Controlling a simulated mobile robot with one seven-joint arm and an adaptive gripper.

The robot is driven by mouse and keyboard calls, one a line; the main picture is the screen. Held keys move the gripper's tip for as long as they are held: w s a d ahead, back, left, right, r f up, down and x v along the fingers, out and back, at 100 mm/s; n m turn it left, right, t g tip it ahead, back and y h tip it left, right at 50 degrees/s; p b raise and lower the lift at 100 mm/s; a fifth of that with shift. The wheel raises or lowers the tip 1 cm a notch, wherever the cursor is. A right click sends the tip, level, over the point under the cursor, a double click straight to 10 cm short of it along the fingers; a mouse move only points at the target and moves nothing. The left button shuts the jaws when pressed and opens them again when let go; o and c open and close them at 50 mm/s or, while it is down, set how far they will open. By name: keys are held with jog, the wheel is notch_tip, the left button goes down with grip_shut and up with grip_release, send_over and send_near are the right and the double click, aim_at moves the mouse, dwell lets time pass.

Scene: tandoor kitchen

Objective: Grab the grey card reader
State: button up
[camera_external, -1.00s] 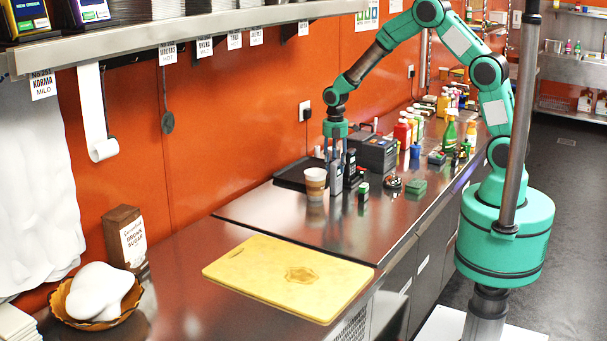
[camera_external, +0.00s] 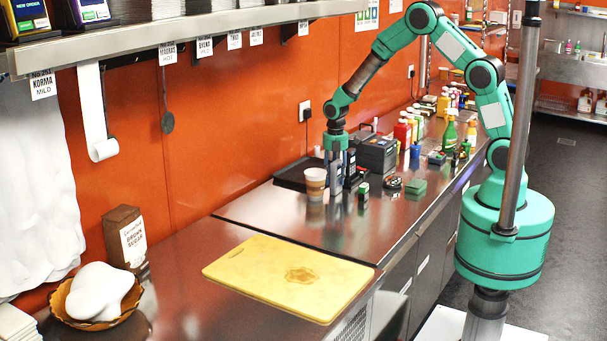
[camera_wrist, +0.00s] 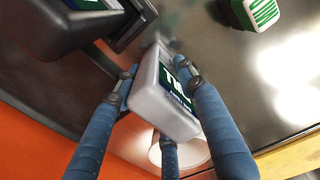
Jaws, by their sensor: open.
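The grey card reader (camera_wrist: 150,98) has a pale grey body and a dark green screen with white marks. In the wrist view it lies between the blue fingers of my gripper (camera_wrist: 160,110). In the external view my gripper (camera_external: 337,168) points down around the card reader, which is largely hidden by the fingers. The fingers are open; whether any of them touches the reader I cannot tell.
A paper cup (camera_external: 314,184) stands close on the left of my gripper. A dark tray (camera_external: 291,178) lies behind it, and a dark boxy device (camera_external: 377,154) stands to the right. A green-topped item (camera_external: 363,190) is near. A yellow cutting board (camera_external: 285,277) lies in front.

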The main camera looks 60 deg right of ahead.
jog(key=c, duration=0.9)
jog(key=shift+c, duration=0.2)
jog(key=shift+r, duration=0.1)
notch_tip(320, 180, up, 18)
jog(key=shift+f+p, duration=0.1)
jog(key=shift+p, duration=0.9)
